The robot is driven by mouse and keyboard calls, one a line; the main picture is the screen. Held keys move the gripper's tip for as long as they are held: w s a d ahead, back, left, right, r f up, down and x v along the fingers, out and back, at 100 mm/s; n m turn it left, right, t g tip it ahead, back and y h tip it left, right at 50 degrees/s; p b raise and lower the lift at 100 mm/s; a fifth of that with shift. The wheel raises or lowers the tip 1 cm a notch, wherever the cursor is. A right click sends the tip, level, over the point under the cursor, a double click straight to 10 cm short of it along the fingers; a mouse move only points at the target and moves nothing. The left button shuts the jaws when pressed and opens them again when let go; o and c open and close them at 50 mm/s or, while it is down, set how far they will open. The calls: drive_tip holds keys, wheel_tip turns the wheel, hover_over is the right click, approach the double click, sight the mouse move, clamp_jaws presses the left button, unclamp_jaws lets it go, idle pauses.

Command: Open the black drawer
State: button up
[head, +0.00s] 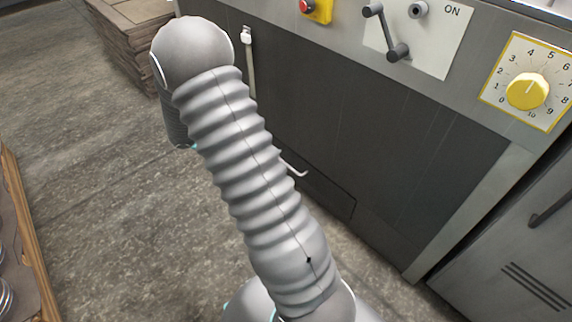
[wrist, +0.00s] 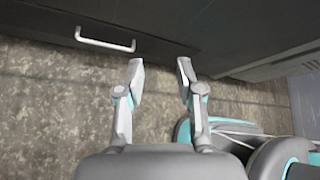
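The black drawer (head: 325,190) sits low in the dark cabinet front in the head view, partly hidden behind my arm. Its pale handle (head: 294,170) shows just past the arm's edge. In the wrist view the drawer handle (wrist: 105,39) is a light bar on the dark front (wrist: 140,22) at the upper left. The drawer looks shut. My gripper (wrist: 160,66) is open with nothing between its fingers. It is apart from the handle, which lies to the left and beyond the fingertips in the wrist view. In the head view my gripper is hidden.
The cabinet carries a red button (head: 307,6), a lever (head: 386,32) and a yellow dial (head: 526,90). A grey door (head: 510,235) stands at the right. Stacked wooden boards (head: 130,35) lie at the upper left. The floor (head: 90,150) left of my arm is clear.

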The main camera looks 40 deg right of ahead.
drive_tip(key=w+d+f+n+t+h, duration=0.1)
drive_tip(key=w+f+n, duration=0.1)
drive_tip(key=f+n, duration=0.35)
drive_tip(key=w+d+f+n+h, duration=0.2)
drive_tip(key=f, duration=0.6)
drive_tip(key=n+t+h, duration=0.1)
drive_tip(key=n+t, duration=0.1)
drive_tip(key=n, duration=0.5)
approach(287, 164)
drive_tip(key=x, duration=0.7)
drive_tip(key=b+x, duration=0.1)
drive_tip(key=x, duration=0.2)
drive_tip(key=shift+w+d+f, duration=0.1)
drive_tip(key=shift+w+f, duration=0.1)
drive_tip(key=shift+f, duration=0.1)
drive_tip(key=shift+c, duration=0.3)
clamp_jaws()
